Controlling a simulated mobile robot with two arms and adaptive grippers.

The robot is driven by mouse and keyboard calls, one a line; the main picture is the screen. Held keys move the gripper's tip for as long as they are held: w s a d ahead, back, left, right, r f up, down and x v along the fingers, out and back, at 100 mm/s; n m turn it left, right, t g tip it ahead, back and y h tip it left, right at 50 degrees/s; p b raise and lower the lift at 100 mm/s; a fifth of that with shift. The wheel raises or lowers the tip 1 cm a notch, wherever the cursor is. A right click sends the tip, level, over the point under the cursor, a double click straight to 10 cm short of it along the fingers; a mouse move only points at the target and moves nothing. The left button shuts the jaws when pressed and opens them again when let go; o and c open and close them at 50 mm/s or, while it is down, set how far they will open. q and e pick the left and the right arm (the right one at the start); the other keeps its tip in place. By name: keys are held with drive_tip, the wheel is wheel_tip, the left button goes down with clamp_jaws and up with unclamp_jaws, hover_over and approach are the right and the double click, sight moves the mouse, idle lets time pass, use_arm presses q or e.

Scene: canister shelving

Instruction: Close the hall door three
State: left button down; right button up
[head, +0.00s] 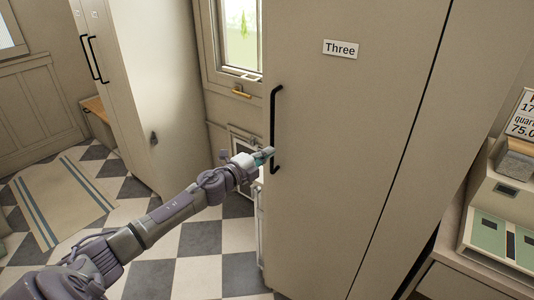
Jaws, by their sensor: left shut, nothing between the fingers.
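The tall beige door (352,120) with the label "Three" (341,49) fills the middle and right of the head view. A long black handle (276,110) runs upright along its left edge. A dark line runs down the door's right side. My left gripper (268,151) is shut and empty, just left of the lower part of the handle. I cannot tell whether its fingertips touch the handle or the door edge. My right gripper is not in view.
Another tall cabinet (150,90) with black handles stands at the left. A window (240,35) is in the wall behind. A striped rug (60,200) lies on the checkered floor (200,238). A counter with a scale-like device (505,205) is at the right.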

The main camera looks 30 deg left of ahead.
sight(272, 144)
use_arm(q)
drive_tip(key=w+b, duration=0.1)
drive_tip(key=w+m+h+b, duration=0.1)
drive_tip(key=w, duration=0.1)
drive_tip(key=w+a+h+b, duration=0.1)
drive_tip(key=shift+w+a+m+g, duration=0.1)
drive_tip(key=shift+w+m+g, duration=0.2)
drive_tip(key=shift+r, duration=0.25)
